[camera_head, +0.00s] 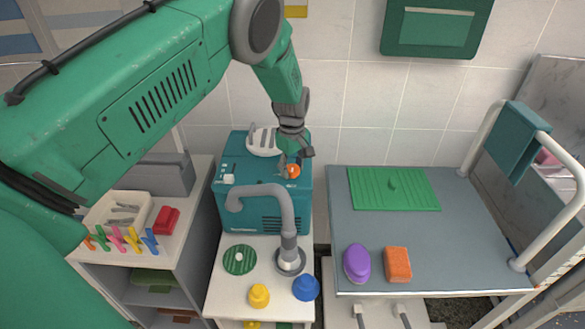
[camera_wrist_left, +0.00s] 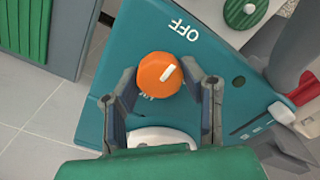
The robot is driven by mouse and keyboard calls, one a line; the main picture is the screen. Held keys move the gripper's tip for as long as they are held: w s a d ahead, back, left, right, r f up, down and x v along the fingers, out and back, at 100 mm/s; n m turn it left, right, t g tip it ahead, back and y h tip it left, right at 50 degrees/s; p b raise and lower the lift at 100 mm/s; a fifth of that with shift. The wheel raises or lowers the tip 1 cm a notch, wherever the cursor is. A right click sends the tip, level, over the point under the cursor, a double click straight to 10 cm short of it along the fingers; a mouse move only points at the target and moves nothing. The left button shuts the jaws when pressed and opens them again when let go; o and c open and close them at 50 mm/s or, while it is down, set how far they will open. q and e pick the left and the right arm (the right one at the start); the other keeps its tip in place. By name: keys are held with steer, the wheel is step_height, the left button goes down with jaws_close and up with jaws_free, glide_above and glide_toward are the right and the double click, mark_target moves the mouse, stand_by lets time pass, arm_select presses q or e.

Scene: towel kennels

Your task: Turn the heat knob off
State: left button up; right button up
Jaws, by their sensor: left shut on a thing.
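The orange heat knob (camera_head: 294,171) is on the top of a teal machine (camera_head: 230,192) with side vents. It also shows in the left wrist view (camera_wrist_left: 158,76), with a white pointer line slanting to the upper right. The word OFF (camera_wrist_left: 183,30) is printed on the teal panel above and right of the knob. My left gripper (camera_wrist_left: 161,70) has one finger on each side of the knob and is shut on it. Part of the panel marking below the knob is hidden. My right gripper is in neither view.
A grey curved pipe (camera_head: 288,222) stands in front of the machine. A green round brush pad (camera_head: 240,260), a yellow knob-like item (camera_head: 259,295) and a blue one (camera_head: 306,288) are on the white top. A grey table (camera_head: 450,250) to the right holds a green mat (camera_head: 420,190).

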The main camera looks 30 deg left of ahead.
mark_target(293, 167)
arm_select(q)
steer(key=shift+w+d, duration=0.1)
stand_by(0.4)
steer(key=o, duration=1.2)
steer(key=shift+c, duration=0.2)
steer(key=shift+r, duration=0.2)
step_height(293, 167, up, 12)
steer(key=shift+f, duration=0.25)
